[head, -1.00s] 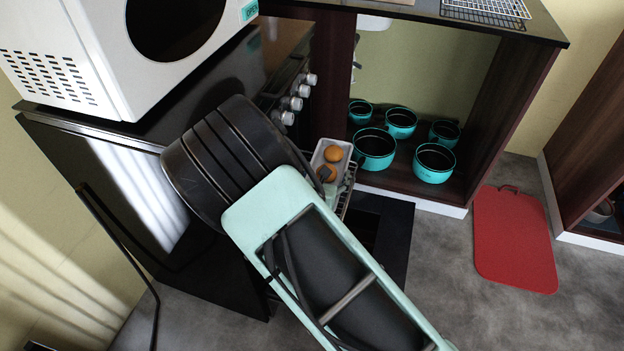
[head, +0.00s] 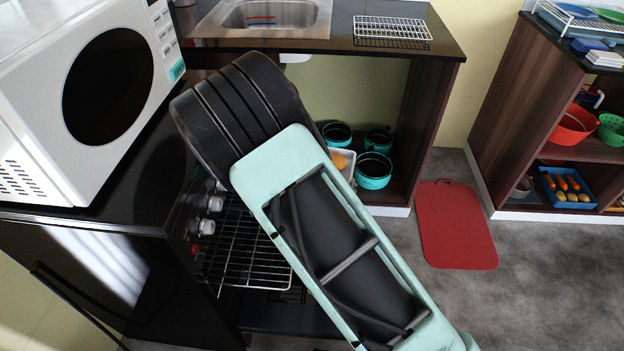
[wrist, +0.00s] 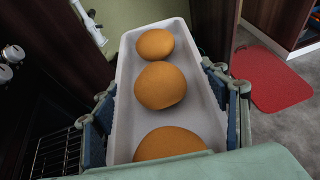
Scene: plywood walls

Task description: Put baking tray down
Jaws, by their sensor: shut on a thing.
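A white baking tray (wrist: 187,32) with three round orange-brown buns (wrist: 160,85) fills the middle of the wrist view. My gripper (wrist: 165,112) is shut on the tray, with a finger along each long side. The tray looks about level. In the head view the tray (head: 350,154) is mostly hidden behind my arm, with part of one bun showing. It is held up in front of the open cabinet, to the right of the oven rack (head: 248,250).
The oven is open, under a counter with a white microwave (head: 120,90). A worktop holds a sink (head: 275,14) and wire rack (head: 393,30); its top has free room. Teal pots (head: 373,170) stand below. A red board (head: 455,225) leans or lies right. Shelves (head: 545,150) stand far right.

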